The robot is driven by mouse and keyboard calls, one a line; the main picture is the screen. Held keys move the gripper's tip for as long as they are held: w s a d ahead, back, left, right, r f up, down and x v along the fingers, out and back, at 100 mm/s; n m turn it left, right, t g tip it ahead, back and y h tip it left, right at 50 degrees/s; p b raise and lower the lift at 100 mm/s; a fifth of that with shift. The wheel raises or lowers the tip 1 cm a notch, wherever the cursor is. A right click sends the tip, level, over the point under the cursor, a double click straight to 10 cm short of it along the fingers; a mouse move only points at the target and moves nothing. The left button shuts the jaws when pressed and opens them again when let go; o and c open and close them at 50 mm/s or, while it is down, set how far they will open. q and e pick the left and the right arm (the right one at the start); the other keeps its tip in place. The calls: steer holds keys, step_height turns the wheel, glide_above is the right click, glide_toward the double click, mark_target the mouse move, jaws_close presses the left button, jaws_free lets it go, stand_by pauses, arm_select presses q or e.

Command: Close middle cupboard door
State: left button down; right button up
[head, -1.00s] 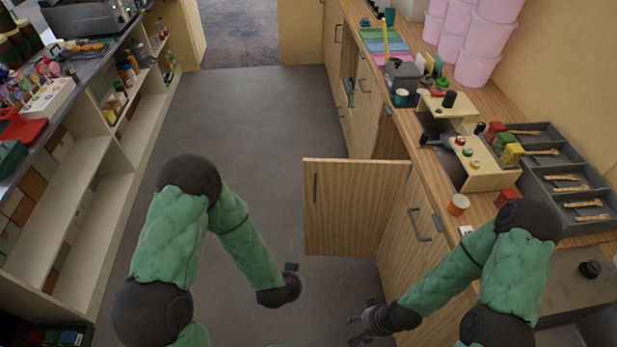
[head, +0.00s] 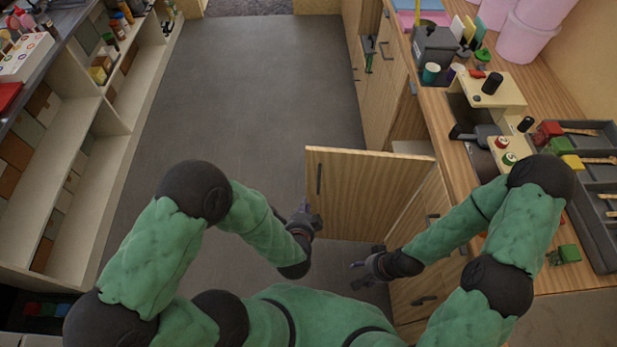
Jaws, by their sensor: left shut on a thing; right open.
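The middle cupboard door (head: 370,190) is a light wood panel standing wide open, sticking out from the right-hand counter across the aisle. Its dark bar handle (head: 319,178) is near its free left edge. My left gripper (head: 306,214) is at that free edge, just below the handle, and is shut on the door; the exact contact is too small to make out. My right gripper (head: 362,273) is open and empty, low on the near side of the door, apart from it. The cupboard opening (head: 410,130) shows partly behind the door.
The wooden counter (head: 540,95) on the right carries a machine, a dark tray (head: 607,220) and pink tubs (head: 525,40). Open shelves (head: 75,180) line the left side. The grey floor (head: 240,95) between them is clear.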

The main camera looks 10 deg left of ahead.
arm_select(q)
steer(key=b, duration=0.4)
glide_toward(309, 176)
step_height(309, 176, down, 4)
steer(key=w, duration=0.2)
steer(key=shift+w+a+r+b, duration=0.15)
steer(key=shift+w+r+b, duration=0.1)
steer(key=shift+w, duration=0.2)
steer(key=shift+w+a+r+b, duration=0.1)
steer(key=shift+w+a+b, duration=0.15)
steer(key=shift+w, duration=0.2)
steer(key=shift+w+r, duration=0.1)
steer(key=shift+w, duration=0.55)
steer(key=shift+w, duration=0.15)
